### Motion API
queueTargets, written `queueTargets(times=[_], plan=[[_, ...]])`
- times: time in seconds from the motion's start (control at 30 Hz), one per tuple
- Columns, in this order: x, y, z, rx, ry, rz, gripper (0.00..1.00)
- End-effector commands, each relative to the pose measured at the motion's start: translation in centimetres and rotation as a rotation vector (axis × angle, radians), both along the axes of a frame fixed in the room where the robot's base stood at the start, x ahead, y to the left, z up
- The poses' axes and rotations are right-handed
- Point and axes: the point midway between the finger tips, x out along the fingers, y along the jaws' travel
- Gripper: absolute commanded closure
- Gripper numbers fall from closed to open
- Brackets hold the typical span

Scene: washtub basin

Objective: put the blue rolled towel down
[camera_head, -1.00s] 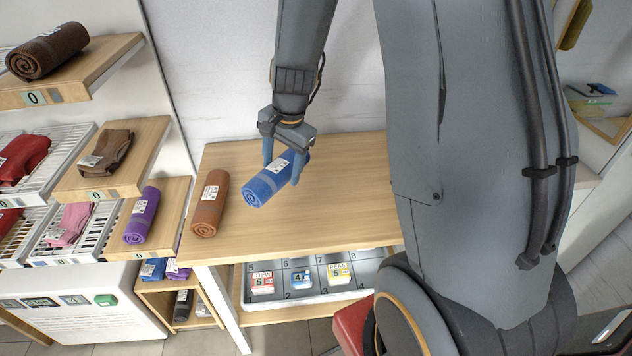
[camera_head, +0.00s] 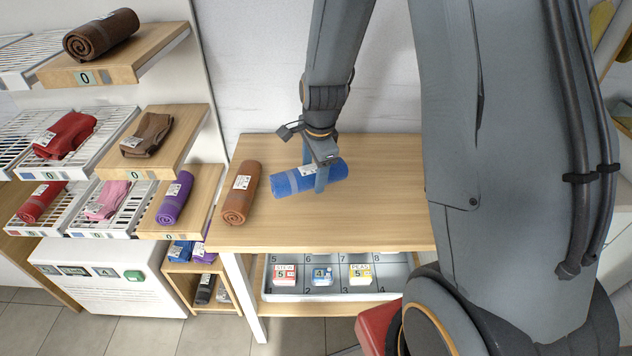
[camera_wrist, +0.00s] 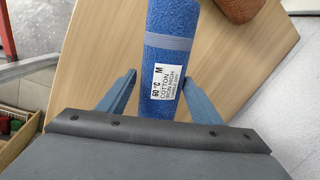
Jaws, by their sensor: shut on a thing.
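The blue rolled towel (camera_head: 335,172) is at the wooden tabletop (camera_head: 345,225), lying nearly crosswise in the head view. My gripper (camera_head: 313,174) points down over it, with its fingers on either side of the roll, shut on it. In the wrist view the towel (camera_wrist: 172,75) runs lengthwise between the fingers, with a lighter band and a white label facing up. I cannot tell whether its underside touches the table.
A brown rolled towel (camera_head: 240,195) lies on the table left of the blue one, with a small gap. The table front and right are clear. A grey compartment tray (camera_head: 342,293) sits below. Shelves with folded and rolled textiles stand at left; a wall is behind.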

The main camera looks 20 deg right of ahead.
Motion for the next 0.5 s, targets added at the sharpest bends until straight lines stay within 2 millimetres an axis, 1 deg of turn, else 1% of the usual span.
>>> queueTargets(times=[0.3, 0.4, 0.5], plan=[[-0.1, 0.0, -3.7, 0.000, 0.003, 0.000, 0.67], [0.0, 0.0, -4.1, 0.000, 0.000, 0.001, 0.67], [0.0, 0.0, -4.2, 0.000, -0.001, 0.001, 0.67]])
